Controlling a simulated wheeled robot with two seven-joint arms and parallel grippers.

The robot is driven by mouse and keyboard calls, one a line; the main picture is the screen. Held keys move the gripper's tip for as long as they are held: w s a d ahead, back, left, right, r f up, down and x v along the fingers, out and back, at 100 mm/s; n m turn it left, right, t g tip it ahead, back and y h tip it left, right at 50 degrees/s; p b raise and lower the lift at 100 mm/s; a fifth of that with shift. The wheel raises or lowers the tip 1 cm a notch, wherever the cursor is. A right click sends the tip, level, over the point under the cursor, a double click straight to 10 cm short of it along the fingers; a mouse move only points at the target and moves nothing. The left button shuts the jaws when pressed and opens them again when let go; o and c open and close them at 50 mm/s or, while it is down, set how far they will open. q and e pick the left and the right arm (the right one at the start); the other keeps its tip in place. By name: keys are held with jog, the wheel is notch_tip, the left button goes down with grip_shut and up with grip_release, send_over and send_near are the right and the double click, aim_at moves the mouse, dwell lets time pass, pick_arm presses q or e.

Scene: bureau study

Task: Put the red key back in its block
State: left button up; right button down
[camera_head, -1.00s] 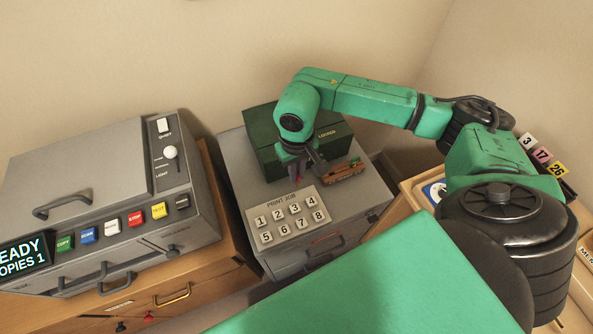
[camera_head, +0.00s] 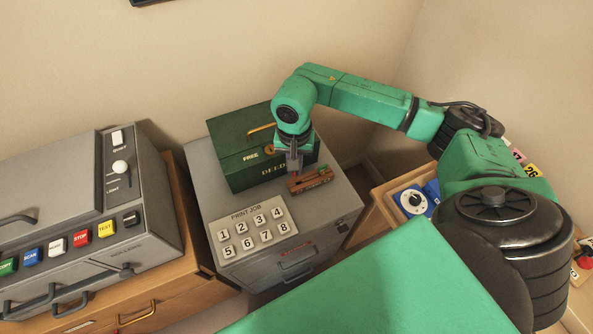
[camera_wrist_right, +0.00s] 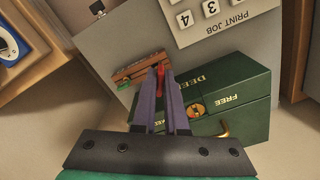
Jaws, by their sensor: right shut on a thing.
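My right gripper (camera_head: 294,163) is shut on the red key (camera_wrist_right: 161,76), of which only a small red part shows between the fingertips in the right wrist view. The brown wooden block (camera_head: 311,180) lies on the grey cabinet top in front of the green deed box, and a green key (camera_wrist_right: 126,85) stands at one end of it. The fingertips are right at the block's edge. I cannot tell whether the red key is in a slot or above it. My left gripper is not in view.
The green deed box (camera_head: 240,160), with a brass handle, stands close behind the gripper. The print job keypad (camera_head: 252,232) lies on the cabinet top (camera_head: 203,180) in front. A grey copier (camera_head: 60,190) is at left; a blue dial box (camera_head: 413,203) is at right.

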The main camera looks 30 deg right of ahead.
jog(key=w+d+f+m+b, duration=0.3)
jog(key=f+m+b, duration=0.2)
jog(key=m, duration=0.7)
notch_tip(320, 180, down, 3)
jog(key=shift+w+r, duration=0.15)
jog(key=shift+b, duration=0.3)
jog(key=shift+d+f+b, duration=0.1)
jog(key=shift+f+b, duration=0.65)
jog(key=shift+f, duration=0.1)
jog(key=shift+f+b, duration=0.8)
jog(key=shift+f, duration=0.15)
